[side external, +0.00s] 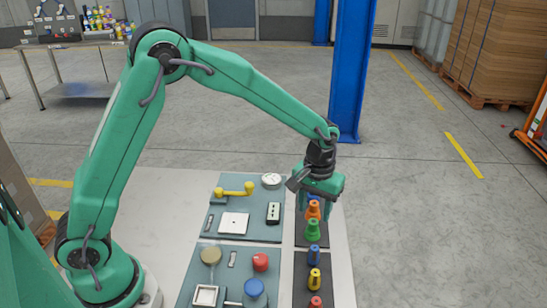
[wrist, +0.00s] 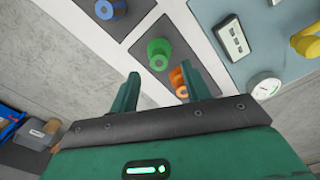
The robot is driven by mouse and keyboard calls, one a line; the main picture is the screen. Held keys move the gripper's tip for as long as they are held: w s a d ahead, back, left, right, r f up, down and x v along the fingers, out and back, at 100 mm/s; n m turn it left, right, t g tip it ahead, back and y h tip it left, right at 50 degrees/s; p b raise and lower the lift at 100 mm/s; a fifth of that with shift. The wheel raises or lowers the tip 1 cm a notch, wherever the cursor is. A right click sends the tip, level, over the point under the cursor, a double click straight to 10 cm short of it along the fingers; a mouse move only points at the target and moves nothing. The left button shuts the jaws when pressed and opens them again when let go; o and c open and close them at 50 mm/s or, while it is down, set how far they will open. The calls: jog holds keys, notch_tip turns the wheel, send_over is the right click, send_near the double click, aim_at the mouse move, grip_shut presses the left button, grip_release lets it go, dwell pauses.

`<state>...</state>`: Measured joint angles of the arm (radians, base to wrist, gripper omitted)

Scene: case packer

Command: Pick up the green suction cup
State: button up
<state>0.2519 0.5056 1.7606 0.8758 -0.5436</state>
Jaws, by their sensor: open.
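The green suction cup (side external: 313,230) stands upright on a dark panel, in front of an orange cup (side external: 313,210). In the wrist view the green cup (wrist: 159,54) lies beyond the fingertips, toward the left finger. My gripper (side external: 316,205) hangs over the dark panel, behind the green cup. Its two fingers are apart, with nothing held between them, in the wrist view (wrist: 166,80). The orange cup (wrist: 179,80) shows beside the right finger, which partly hides it.
A blue cup (side external: 314,256), a yellow cup (side external: 314,279) and a red cup (side external: 315,302) stand in line nearer the camera. A teal panel (side external: 262,232) with a yellow handle (side external: 236,190) and a white gauge (side external: 271,181) lies to the left. The light tabletop right of the dark panels is clear.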

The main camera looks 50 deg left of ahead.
aim_at(314, 221)
jog(key=shift+f, duration=0.25)
jog(key=shift+d+f, duration=0.1)
jog(key=shift+f, duration=2.4)
grip_shut()
